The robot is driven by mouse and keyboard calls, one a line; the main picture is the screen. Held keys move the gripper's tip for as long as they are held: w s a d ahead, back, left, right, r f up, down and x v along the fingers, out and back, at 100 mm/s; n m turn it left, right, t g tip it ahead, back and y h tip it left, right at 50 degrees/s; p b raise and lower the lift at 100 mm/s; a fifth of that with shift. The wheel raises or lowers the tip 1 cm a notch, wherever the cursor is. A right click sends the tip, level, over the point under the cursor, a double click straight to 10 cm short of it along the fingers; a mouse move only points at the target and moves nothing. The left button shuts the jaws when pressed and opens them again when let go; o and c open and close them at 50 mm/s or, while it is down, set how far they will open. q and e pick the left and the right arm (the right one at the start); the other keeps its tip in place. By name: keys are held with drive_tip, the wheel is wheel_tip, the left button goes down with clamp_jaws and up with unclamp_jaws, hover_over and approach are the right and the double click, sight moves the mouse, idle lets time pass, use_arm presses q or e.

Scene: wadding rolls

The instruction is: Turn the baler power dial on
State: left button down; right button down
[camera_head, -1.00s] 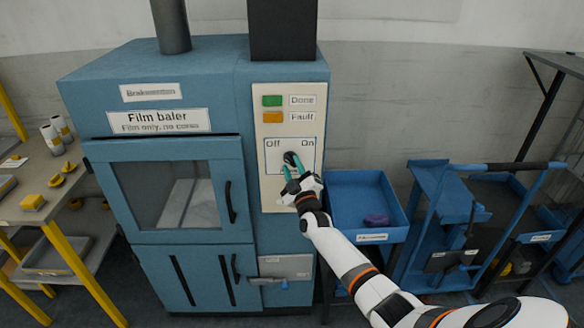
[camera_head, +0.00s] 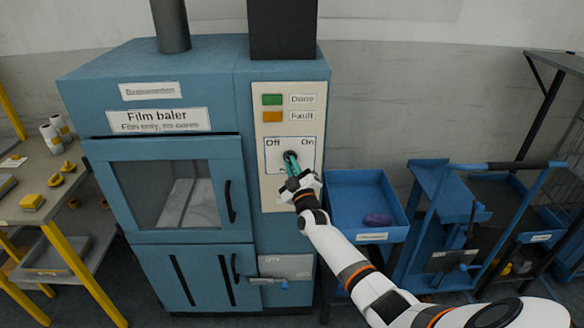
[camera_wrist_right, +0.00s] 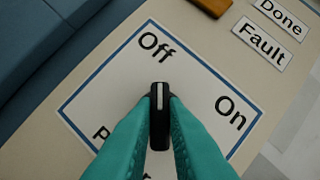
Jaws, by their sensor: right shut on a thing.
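The power dial (camera_head: 289,154) is a black knob on the baler's cream control panel (camera_head: 270,196), between the labels Off and On. In the right wrist view the dial (camera_wrist_right: 160,96) has a white line that points towards Off. My right gripper (camera_head: 291,161) faces the panel, with its teal fingers shut on the dial from both sides. In the right wrist view the fingers (camera_wrist_right: 160,112) hide part of the lower label. My left gripper is not in view.
A green Done lamp (camera_head: 272,99) and an orange Fault lamp (camera_head: 272,116) sit above the dial. The blue film baler (camera_head: 190,240) surrounds the panel. A blue tray (camera_head: 362,190) with a purple item stands to the right, behind my right forearm.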

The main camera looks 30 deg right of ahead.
drive_tip(key=m, duration=0.1)
drive_tip(key=m+h+b, duration=0.1)
drive_tip(key=shift+f+m, duration=0.25)
drive_tip(key=shift+m, duration=0.05)
drive_tip(key=m+h+b, duration=0.2)
drive_tip(key=m, duration=0.1)
drive_tip(key=shift+a+m, duration=0.15)
drive_tip(key=shift+m, duration=0.25)
drive_tip(key=m+h+b, duration=0.1)
drive_tip(key=m, duration=0.2)
drive_tip(key=m+g+h, duration=0.1)
drive_tip(key=m+h, duration=0.1)
drive_tip(key=m, duration=0.1)
drive_tip(key=shift+w+a+m+g+b, duration=0.1)
drive_tip(key=shift+w+m+g+b, duration=0.05)
drive_tip(key=shift+m+g+b, duration=0.2)
drive_tip(key=m+g+h, duration=0.1)
drive_tip(key=m, duration=0.1)
drive_tip(key=m+h+b, duration=0.1)
drive_tip(key=m, duration=0.2)
drive_tip(key=shift+r+g, duration=0.15)
drive_tip(key=shift+g, duration=0.2)
drive_tip(key=shift+a+m+g+h, duration=0.1)
drive_tip(key=shift+m+g+h, duration=0.5)
drive_tip(key=shift+m, duration=1)
drive_tip(key=shift+a+m+g+h, duration=0.1)
drive_tip(key=shift+m+g+h, duration=0.3)
drive_tip(key=shift+m+g, duration=0.8)
drive_tip(key=shift+m+t, duration=0.3)
drive_tip(key=shift+m, duration=0.25)
